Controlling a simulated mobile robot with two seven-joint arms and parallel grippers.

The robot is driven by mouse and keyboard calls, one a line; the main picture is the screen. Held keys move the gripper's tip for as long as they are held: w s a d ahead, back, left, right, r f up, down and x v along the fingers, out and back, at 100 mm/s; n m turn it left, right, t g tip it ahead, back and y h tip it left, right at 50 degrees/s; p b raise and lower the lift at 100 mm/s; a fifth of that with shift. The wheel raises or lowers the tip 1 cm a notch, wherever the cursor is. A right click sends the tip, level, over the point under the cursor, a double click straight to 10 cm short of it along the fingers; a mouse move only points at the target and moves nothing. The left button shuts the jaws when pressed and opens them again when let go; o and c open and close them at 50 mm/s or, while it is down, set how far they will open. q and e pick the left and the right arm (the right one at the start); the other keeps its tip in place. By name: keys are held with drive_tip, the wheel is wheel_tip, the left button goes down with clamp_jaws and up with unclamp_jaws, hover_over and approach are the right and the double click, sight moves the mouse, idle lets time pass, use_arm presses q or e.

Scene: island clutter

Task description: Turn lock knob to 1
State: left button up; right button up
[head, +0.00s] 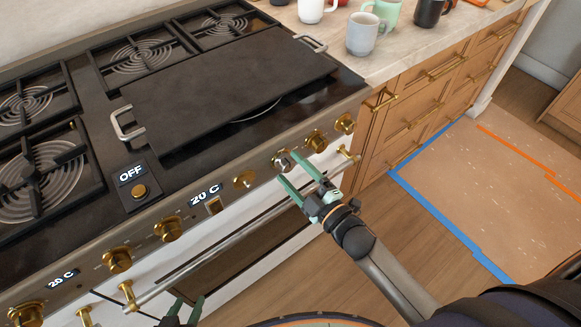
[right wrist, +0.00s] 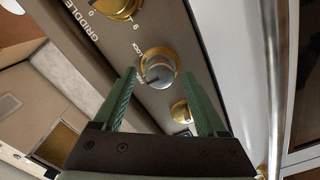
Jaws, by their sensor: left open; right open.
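The lock knob (right wrist: 158,68) is a silver-faced knob with a gold ring on the stove's front panel, labelled LOCK in the right wrist view. A dark mark shows on its face toward the lower left; its number marks are too small to read. In the head view the lock knob (head: 281,163) is partly hidden by my right gripper (head: 287,167). In the right wrist view my right gripper (right wrist: 159,74) is open, its green fingertips on either side of the knob with gaps visible. My left gripper (head: 188,302) is open and empty low by the oven front.
Other gold knobs flank it, including the griddle knob (right wrist: 118,8) and one nearer the oven display (head: 245,180). The oven handle bar (head: 230,233) runs below the panel. A griddle plate (head: 220,85) covers the right burners. Mugs (head: 364,35) stand on the counter.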

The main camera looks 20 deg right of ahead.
drive_tip(key=shift+w+a, duration=0.2)
drive_tip(key=shift+w, duration=0.35)
clamp_jaws()
